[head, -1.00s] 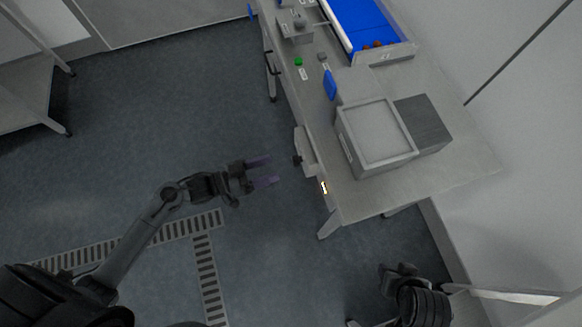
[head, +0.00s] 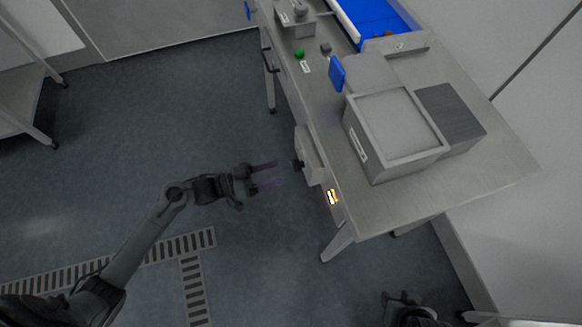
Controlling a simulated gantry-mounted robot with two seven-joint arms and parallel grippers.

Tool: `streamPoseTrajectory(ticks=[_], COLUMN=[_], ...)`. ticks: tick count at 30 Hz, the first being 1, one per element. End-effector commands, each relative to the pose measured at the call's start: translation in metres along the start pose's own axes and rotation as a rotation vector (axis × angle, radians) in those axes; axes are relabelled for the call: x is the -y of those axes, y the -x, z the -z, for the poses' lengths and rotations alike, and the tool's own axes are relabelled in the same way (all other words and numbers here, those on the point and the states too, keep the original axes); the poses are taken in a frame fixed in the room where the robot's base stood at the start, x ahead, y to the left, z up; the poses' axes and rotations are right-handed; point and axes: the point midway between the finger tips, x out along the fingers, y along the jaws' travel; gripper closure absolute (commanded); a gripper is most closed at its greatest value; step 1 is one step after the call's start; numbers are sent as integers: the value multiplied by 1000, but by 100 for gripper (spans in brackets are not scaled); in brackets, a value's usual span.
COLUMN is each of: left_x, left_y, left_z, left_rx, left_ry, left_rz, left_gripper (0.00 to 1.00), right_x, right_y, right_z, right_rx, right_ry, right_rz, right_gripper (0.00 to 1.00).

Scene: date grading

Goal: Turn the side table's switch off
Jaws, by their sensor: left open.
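The side table (head: 470,195) stands at the right in the head view. On its near side edge is a small lit switch (head: 332,197), glowing orange-white. Just above it in the picture, a grey box with a dark knob (head: 298,165) sticks out from the same side. My left gripper (head: 270,173) is open and empty, its two purple fingers pointing right toward the knob, with a gap between them. The lit switch lies to the right of and below the fingertips in the picture. My right arm shows only partly at the bottom edge; its fingers cannot be made out.
On the table are a grey box with a light top (head: 396,125), a dark grey block (head: 450,118), a blue tray (head: 375,20), a green button (head: 299,53) and a blue panel (head: 337,73). A shelf (head: 20,110) stands far left. The floor between is clear.

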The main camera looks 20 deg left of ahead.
Motion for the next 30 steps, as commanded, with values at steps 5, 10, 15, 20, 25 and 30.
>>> streamPoseTrajectory(ticks=[5, 10, 15, 20, 25, 30], left_x=[0, 0, 0, 0, 0, 0], left_y=[-30, -50, -60, -62, -62, -62], left_z=[-1, -1, 0, 0, 0, 0], left_rx=[-4, -2, -1, 0, 0, 0], left_ry=[0, 0, 0, 0, 0, 0], left_rz=[-1, 0, 1, 1, 1, 1], left_gripper=[34, 34, 34, 34, 34, 59], right_x=[0, 1, 2, 2, 3, 3], right_y=[-8, -12, -13, -13, -13, -13], right_z=[-2, -4, -4, -4, -4, -4], right_rx=[0, 0, 0, 0, 0, 0], right_ry=[-1, -2, -6, -8, -8, -8], right_rz=[0, 2, 4, 6, 7, 7], right_gripper=[57, 57, 57, 57, 57, 57])
